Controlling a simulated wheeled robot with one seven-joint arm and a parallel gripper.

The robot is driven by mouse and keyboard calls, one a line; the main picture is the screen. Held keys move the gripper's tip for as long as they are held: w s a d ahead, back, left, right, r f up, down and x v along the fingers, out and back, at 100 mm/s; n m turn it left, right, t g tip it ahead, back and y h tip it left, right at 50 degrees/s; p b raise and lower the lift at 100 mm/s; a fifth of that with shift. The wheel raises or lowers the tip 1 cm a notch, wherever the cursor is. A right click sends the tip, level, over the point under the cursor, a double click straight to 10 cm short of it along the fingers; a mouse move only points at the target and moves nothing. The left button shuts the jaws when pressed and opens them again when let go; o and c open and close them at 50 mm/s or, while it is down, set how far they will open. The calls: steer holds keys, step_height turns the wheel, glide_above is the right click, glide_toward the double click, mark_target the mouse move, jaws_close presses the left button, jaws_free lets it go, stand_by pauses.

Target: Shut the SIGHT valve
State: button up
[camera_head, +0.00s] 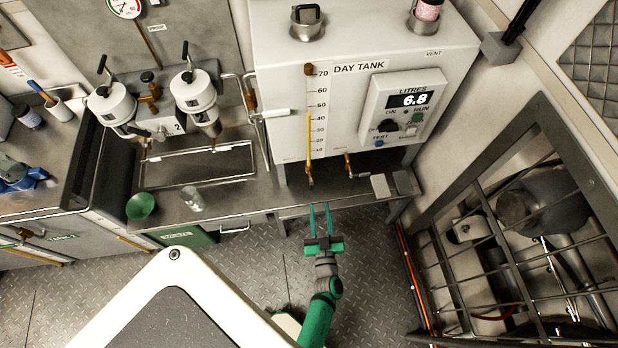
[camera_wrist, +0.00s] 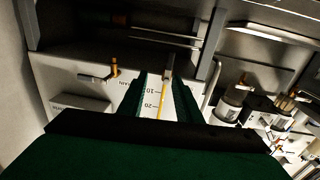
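The day tank (camera_head: 290,95) is a white box with a printed litre scale. Its sight tube (camera_head: 309,132) holds amber liquid and runs down to a small valve (camera_head: 310,175) at the tank's bottom edge. In the wrist view this valve (camera_wrist: 169,66) shows beyond the fingers, with a grey lever roughly in line with the tube. Its label cannot be read. A second brass valve (camera_head: 348,168) with a sideways lever sits to its right; it also shows in the wrist view (camera_wrist: 113,68). My gripper (camera_head: 320,207) is open and empty, in front of and below the tank, apart from both valves.
A control box (camera_head: 403,105) on the tank reads 6.8 litres. The metal bench (camera_head: 240,200) runs under the tank. A barred cage (camera_head: 480,215) stands at right. A green bowl (camera_head: 141,206) and a glass (camera_head: 191,198) are on the bench at left.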

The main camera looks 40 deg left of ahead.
mark_target(311, 185)
steer(key=w+a+f+n+g+y, duration=0.1)
steer(key=w+a, duration=0.7)
steer(key=a, duration=0.3)
steer(key=shift+w+a, duration=0.2)
steer(key=shift+a, duration=0.15)
jaws_close()
